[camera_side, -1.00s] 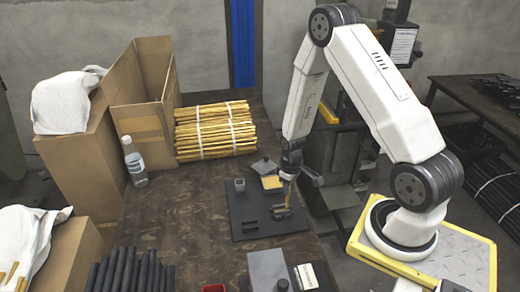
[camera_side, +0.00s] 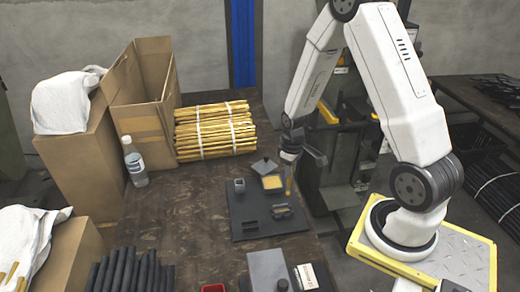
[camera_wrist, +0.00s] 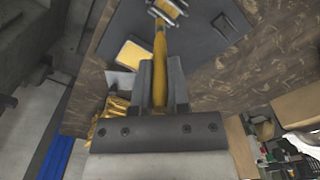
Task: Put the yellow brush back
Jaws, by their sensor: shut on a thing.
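My gripper (camera_wrist: 160,88) is shut on the yellow brush (camera_wrist: 160,60), with the handle between its two fingers.
A bundle of yellow rods (camera_side: 215,130), a bottle (camera_side: 135,162) and an open carton (camera_side: 140,85) stand farther back. Bare table lies left of the board.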

